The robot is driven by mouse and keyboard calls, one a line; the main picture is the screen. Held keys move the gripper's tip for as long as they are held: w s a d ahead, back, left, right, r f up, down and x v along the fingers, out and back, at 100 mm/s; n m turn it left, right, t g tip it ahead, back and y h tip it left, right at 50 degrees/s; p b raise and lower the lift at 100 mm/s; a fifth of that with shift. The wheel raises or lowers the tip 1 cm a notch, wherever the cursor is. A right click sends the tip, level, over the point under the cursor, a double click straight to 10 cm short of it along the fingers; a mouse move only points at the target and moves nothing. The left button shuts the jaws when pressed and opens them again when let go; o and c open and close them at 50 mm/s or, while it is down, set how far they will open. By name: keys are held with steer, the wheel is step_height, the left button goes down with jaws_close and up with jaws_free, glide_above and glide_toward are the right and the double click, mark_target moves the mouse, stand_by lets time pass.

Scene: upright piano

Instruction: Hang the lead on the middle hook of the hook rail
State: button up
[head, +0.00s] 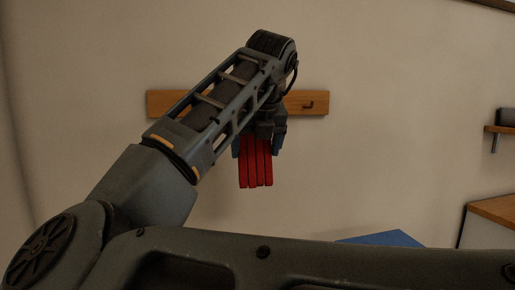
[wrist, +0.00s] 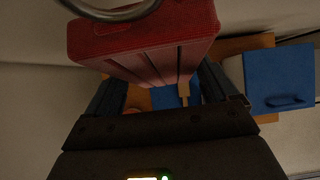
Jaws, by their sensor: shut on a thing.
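The red lead (head: 255,168) hangs as a bundle of several side-by-side strands below my gripper (head: 260,138). My gripper is shut on it, with one finger on each side. In the wrist view the lead (wrist: 150,45) fills the space between the fingers, and part of a metal ring (wrist: 112,12) shows at the top edge. The wooden hook rail (head: 170,101) is fixed to the wall behind my arm. One dark hook (head: 308,106) shows near its right end. My arm hides the rail's middle, including the middle hook. The gap between lead and rail cannot be judged.
A blue flat surface (head: 385,239) lies low at the right. A wooden shelf (head: 497,129) and a wooden top (head: 495,209) stand at the far right. The wrist view shows a blue object with a handle (wrist: 280,78). The wall around the rail is bare.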

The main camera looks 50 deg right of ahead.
steer(key=shift+w+d+f+b, duration=0.15)
steer(key=shift+w+d, duration=0.6)
steer(key=shift+w, duration=0.3)
steer(key=shift+w+d+f+b, duration=0.1)
steer(key=shift+w+d+b, duration=0.05)
steer(key=shift+w+d, duration=0.7)
steer(key=shift+w+d+f+p, duration=0.25)
steer(key=shift+w+f+p, duration=0.1)
steer(key=shift+w+f, duration=0.45)
steer(key=o, duration=0.9)
steer(key=shift+c, duration=0.2)
steer(key=shift+v, duration=3.9)
steer(key=shift+f, duration=0.1)
